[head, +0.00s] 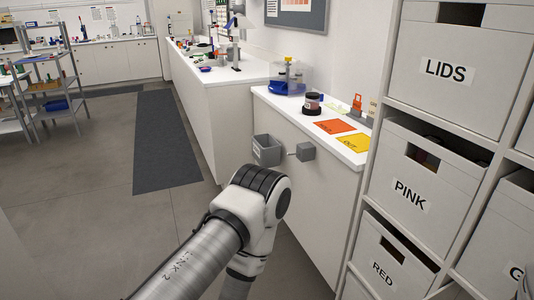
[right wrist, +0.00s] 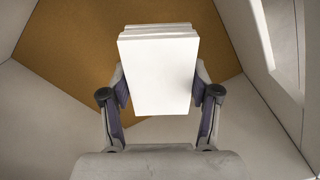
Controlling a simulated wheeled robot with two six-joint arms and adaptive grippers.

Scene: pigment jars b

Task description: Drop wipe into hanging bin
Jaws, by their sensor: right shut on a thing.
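My right gripper (right wrist: 160,95) shows in the right wrist view. It is shut on a white, folded, layered wipe (right wrist: 158,75), with one finger on each side of it. In the head view a small grey open bin (head: 266,150) hangs on the front of the white counter. Its inside is mostly hidden. An arm of mine reaches up from the bottom of the head view, its bend just below the bin. No gripper shows in the head view, so the distance from the wipe to the bin cannot be told. My left gripper is not in view.
A grey box (head: 305,151) sticks out right of the bin. On the counter are a dark-lidded jar (head: 312,104), an orange card (head: 334,126) and a yellow card (head: 354,142). Shelves with labelled crates (head: 410,180) stand at right. Floor at left is open.

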